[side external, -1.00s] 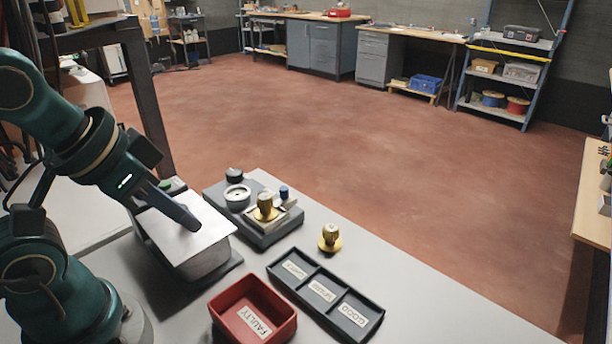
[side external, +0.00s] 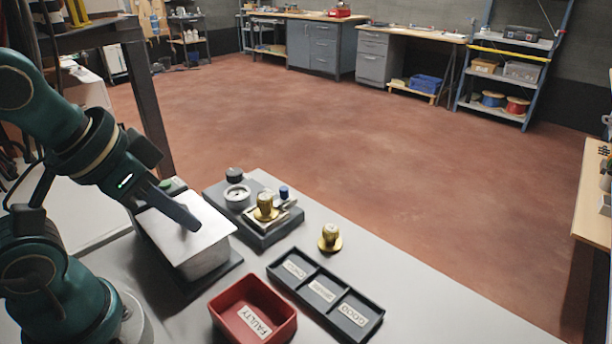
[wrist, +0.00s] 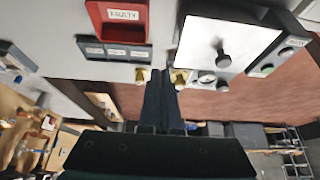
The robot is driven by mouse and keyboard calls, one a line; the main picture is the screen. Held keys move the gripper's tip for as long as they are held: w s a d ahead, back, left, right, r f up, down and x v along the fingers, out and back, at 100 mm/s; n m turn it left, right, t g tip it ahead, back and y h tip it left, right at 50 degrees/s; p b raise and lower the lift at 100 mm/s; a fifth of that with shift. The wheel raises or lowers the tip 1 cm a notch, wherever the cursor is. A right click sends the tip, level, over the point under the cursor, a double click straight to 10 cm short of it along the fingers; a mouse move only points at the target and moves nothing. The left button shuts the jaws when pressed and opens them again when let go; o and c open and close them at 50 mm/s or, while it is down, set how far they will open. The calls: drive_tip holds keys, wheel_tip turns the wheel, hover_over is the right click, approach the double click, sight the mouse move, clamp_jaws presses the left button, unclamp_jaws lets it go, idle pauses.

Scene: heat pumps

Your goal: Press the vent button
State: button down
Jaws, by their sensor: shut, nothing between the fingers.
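My gripper (side external: 192,226) is shut and empty, its fingertips in front of or over the pale lid (side external: 180,238) of a box in the side view; I cannot tell if they touch it. In the wrist view the shut fingers (wrist: 161,78) point toward the brass parts, left of the lid (wrist: 205,42), which carries a dark knob (wrist: 223,57). In the wrist view a green round button (wrist: 267,68) sits on a dark panel beside the lid. No readable label marks the vent button.
A grey station (side external: 262,236) holds a dial (side external: 237,194), a black knob (side external: 234,174), a brass valve (side external: 265,205) and a blue-capped part (side external: 284,192). Another brass valve (side external: 330,237) stands beside it. A red FAULTY bin (side external: 222,320) and a dark three-compartment tray (side external: 378,322) are in front.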

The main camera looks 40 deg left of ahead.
drive_tip(key=w+d+r+n+t+h, duration=0.15)
drive_tip(key=w+r+n+h, duration=0.3)
drive_tip(key=w+n, duration=0.75)
drive_tip(key=w+a+f+n, duration=0.3)
drive_tip(key=w+a+n, duration=0.1)
drive_tip(key=a, duration=0.3)
drive_tip(key=w+a+f+n+t, duration=0.1)
drive_tip(key=w+a+f+n, duration=0.2)
drive_tip(key=a+n, duration=0.3)
drive_tip(key=shift+w+a+f+y, duration=0.15)
drive_tip(key=shift+w+a+y, duration=0.2)
drive_tip(key=shift+w+a, duration=0.55)
drive_tip(key=shift+f, duration=4.4)
